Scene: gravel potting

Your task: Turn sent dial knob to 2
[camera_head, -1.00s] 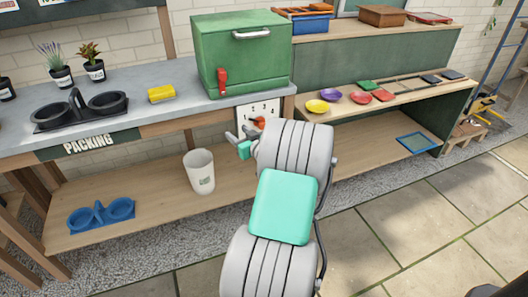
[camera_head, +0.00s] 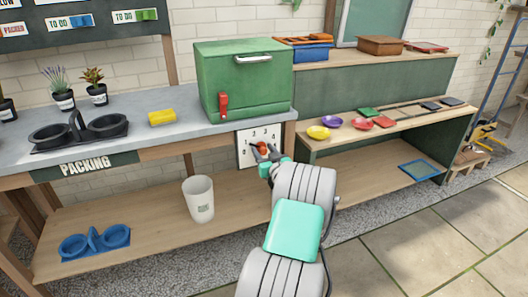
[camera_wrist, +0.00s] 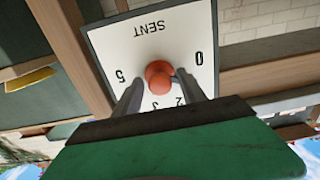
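The white SENT dial panel (camera_head: 247,158) is mounted on the bench front below the green box, with numbers around its red-orange knob (camera_head: 262,147). In the wrist view the panel (camera_wrist: 203,32) appears upside down, with SENT, 0, 2, 3 and 5 readable around the round knob (camera_wrist: 160,72). My gripper (camera_head: 264,154) is at the panel. In the wrist view my gripper's fingers (camera_wrist: 160,84) are apart, one on each side of the knob, with small gaps seeming to show. The knob's pointer direction cannot be made out, and the fingers partly cover the lower numbers.
A green box (camera_head: 243,80) with a red lever (camera_head: 223,104) stands on the counter above the dial. A white bin (camera_head: 198,200) is on the lower shelf at left. Coloured bowls (camera_head: 319,132) sit on the right shelf. The paved floor in front is open.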

